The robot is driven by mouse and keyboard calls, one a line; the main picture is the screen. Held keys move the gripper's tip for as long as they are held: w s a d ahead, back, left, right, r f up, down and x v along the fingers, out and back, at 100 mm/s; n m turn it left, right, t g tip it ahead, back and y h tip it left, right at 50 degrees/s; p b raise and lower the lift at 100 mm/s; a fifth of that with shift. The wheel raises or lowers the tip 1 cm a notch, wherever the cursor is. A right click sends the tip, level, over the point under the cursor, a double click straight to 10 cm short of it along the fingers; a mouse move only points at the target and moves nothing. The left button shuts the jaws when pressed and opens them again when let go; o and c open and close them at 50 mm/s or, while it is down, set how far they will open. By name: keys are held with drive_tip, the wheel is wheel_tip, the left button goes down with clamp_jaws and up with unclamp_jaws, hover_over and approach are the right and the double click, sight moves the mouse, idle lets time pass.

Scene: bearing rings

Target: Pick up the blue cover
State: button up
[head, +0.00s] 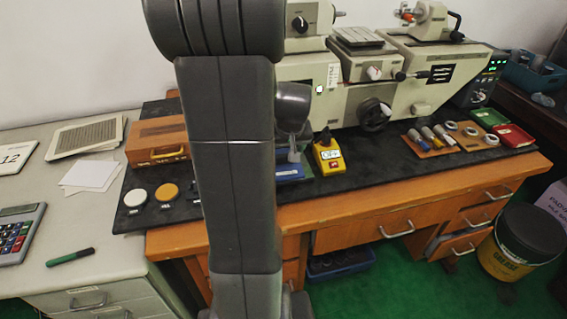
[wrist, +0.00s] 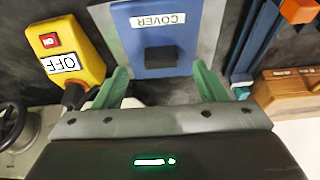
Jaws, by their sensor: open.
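The blue cover (wrist: 199,47) is a flat blue plate with a white "COVER" label and a dark square knob (wrist: 161,57). In the head view the blue cover (head: 289,171) lies on the black mat, partly hidden behind my arm. In the wrist view my gripper (wrist: 160,85) is open, with one green finger on each side of the knob's near edge. The fingers reach the cover's lower part in the picture; I cannot tell whether they touch it. Nothing is held.
A yellow switch box (head: 328,156) marked "OFF" stands close to the cover. A wooden box (head: 157,140) and two round lids, white (head: 136,198) and orange (head: 167,193), are to the left. Trays (head: 515,136) lie to the right.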

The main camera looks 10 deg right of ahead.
drive_tip(key=shift+x, duration=2.1)
drive_tip(key=shift+w, duration=0.1)
drive_tip(key=c, duration=1.1)
